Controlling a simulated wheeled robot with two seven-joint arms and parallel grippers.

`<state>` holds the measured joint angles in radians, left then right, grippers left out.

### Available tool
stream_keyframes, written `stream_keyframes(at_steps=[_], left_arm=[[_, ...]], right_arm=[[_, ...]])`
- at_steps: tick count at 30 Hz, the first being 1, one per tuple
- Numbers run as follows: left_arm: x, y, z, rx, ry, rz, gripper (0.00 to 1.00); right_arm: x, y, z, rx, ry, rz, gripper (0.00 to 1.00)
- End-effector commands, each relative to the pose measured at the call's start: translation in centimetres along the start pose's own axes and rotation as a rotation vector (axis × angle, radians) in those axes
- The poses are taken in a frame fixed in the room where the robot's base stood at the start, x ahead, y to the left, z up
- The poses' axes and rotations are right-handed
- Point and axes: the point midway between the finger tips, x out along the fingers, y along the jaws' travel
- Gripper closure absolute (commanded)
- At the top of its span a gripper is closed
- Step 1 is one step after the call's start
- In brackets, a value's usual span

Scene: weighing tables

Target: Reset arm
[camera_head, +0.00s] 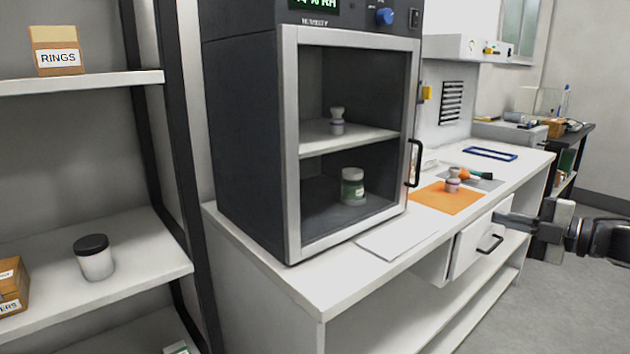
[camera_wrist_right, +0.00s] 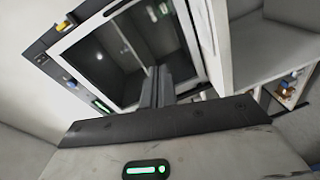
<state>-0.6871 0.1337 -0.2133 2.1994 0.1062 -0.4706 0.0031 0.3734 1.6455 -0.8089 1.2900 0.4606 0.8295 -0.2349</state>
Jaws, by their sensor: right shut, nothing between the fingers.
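My right gripper (camera_head: 505,219) comes in from the right in the head view, in front of the white table's slightly open drawer (camera_head: 478,243). It is shut and empty. In the right wrist view its fingers (camera_wrist_right: 157,88) are together, with the dark cabinet behind them. My left gripper is not in view. The humidity cabinet (camera_head: 245,140) stands on the table with its glass door shut. Inside, a small whitish piece (camera_head: 337,121) is on the upper shelf and a green-and-white jar (camera_head: 353,187) is on the floor.
A shelf rack (camera_head: 100,83) at left holds a RINGS box (camera_head: 56,52) and a black-lidded jar (camera_head: 95,258). The floor at lower right is clear.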

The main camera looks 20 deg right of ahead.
Motion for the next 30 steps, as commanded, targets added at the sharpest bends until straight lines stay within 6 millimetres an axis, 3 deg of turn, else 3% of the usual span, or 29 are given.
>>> stream_keyframes(at_steps=[5,8,12,14,18,21,24,30], left_arm=[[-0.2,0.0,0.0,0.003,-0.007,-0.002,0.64],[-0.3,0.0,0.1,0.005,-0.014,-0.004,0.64],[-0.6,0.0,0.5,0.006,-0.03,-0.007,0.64],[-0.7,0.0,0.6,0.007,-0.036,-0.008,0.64],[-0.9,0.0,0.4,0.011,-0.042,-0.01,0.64],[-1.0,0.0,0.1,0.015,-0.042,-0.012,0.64],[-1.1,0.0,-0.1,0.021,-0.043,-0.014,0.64],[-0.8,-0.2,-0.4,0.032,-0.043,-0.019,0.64]], right_arm=[[4.5,-8.2,-3.4,0.166,0.035,-0.06,1.0],[7.0,-14.3,-6.9,0.295,0.049,-0.106,1.0],[9.5,-22.4,-13.6,0.496,0.051,-0.164,1.0],[10.1,-25.5,-16.9,0.591,0.044,-0.185,1.0],[10.4,-31.2,-25.9,0.845,-0.011,-0.223,1.0],[9.6,-33.5,-31.6,1.037,-0.1,-0.235,1.0],[8.3,-34.4,-35.2,1.207,-0.218,-0.231,1.0],[5.2,-34.9,-37.7,1.42,-0.446,-0.213,1.0]])
